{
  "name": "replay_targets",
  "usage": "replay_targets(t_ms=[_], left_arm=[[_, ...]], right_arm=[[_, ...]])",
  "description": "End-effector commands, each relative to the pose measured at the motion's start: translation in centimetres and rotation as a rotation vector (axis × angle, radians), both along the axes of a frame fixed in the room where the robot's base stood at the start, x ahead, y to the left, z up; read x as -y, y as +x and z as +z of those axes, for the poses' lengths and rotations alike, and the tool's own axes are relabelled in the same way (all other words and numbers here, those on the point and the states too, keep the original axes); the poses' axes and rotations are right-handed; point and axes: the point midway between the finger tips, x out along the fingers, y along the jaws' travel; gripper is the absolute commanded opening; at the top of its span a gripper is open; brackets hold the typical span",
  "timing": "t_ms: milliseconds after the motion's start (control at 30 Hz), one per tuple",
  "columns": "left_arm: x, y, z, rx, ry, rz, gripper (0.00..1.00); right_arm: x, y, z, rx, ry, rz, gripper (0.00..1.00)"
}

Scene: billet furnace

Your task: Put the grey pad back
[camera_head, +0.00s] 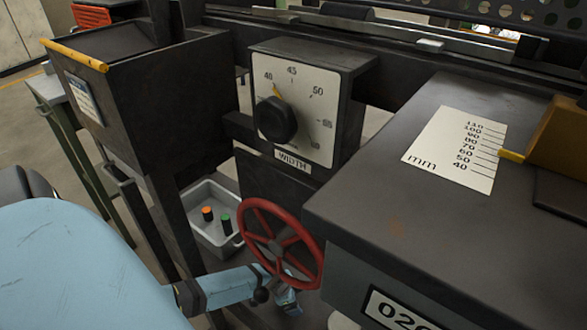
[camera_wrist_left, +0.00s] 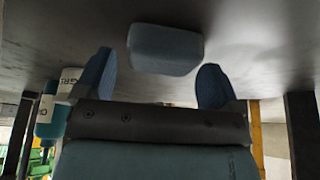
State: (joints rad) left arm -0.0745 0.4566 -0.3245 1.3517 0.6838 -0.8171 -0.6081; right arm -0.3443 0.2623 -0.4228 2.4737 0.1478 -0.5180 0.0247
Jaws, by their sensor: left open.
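A grey-blue block with rounded edges, which looks like the grey pad (camera_wrist_left: 165,48), shows in the left wrist view against a dark grey surface (camera_wrist_left: 255,45). My left gripper (camera_wrist_left: 155,68) is open, with one finger on each side of the pad and a visible gap on both sides. I cannot tell whether the pad is fixed to the surface or only rests against it. In the head view my left gripper (camera_head: 287,298) is low, partly hidden by the red handwheel (camera_head: 280,244). The pad is not visible there. My right gripper is not in view.
A grey tray (camera_head: 203,232) holds an orange-topped and a green-topped item. The WIDTH dial box (camera_head: 318,85) stands above the handwheel. A dark cabinet with a mm scale (camera_head: 458,148) fills the right. A bottle (camera_wrist_left: 48,115) shows at left in the wrist view.

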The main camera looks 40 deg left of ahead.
Motion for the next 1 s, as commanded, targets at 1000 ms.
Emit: replay_targets(t_ms=[1000], left_arm=[[-1.8,-2.2,7.2,-0.001,-0.001,0.0,0.88]], right_arm=[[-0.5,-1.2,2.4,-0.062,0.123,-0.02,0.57]])
